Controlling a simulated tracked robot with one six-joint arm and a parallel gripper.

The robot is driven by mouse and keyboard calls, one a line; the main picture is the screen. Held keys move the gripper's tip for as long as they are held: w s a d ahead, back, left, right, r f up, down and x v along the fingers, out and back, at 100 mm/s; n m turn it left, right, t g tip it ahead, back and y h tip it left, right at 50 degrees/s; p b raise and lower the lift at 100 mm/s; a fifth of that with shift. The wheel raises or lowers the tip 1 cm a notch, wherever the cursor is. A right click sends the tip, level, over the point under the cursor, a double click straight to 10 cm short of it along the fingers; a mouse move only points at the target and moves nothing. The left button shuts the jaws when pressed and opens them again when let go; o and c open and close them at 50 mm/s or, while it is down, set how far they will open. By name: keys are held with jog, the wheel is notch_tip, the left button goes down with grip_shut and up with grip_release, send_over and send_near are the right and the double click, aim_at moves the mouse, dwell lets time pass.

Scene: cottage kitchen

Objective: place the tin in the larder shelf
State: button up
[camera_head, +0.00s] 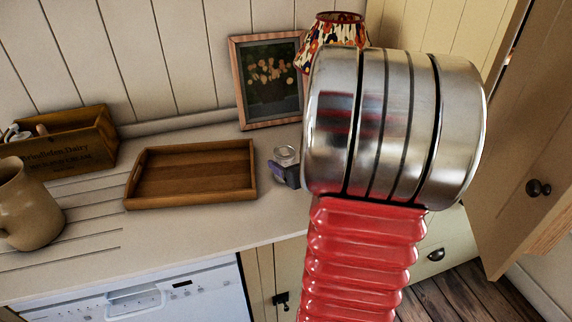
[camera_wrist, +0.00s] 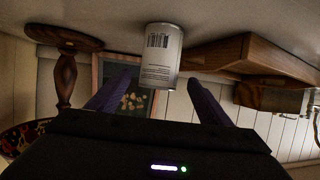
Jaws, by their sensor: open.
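The tin (camera_wrist: 161,55) is a small cylinder with a pale label and barcode, standing on the worktop and seen upside down in the wrist view. In the head view its silver top (camera_head: 287,152) shows beside the wooden tray, its lower part covered by a dark purple part of my gripper. My gripper (camera_wrist: 163,82) is open, with one purple finger to each side of the tin in the wrist view. I cannot tell whether they touch it. In the head view my arm hides most of the gripper. I cannot make out the larder shelf in either view.
The wooden tray (camera_head: 190,200) lies left of the tin. A framed picture (camera_head: 268,110) and a lamp (camera_head: 335,28) stand behind. A wooden crate (camera_head: 70,160) and a jug (camera_head: 25,212) are far left. A cream door (camera_head: 530,130) with a dark knob is at right.

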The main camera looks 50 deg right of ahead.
jog(key=shift+x, duration=2.2)
jog(key=shift+s+d+f, duration=0.1)
jog(key=c, duration=1.5)
notch_tip(320, 180, up, 10)
jog(key=shift+r, duration=0.1)
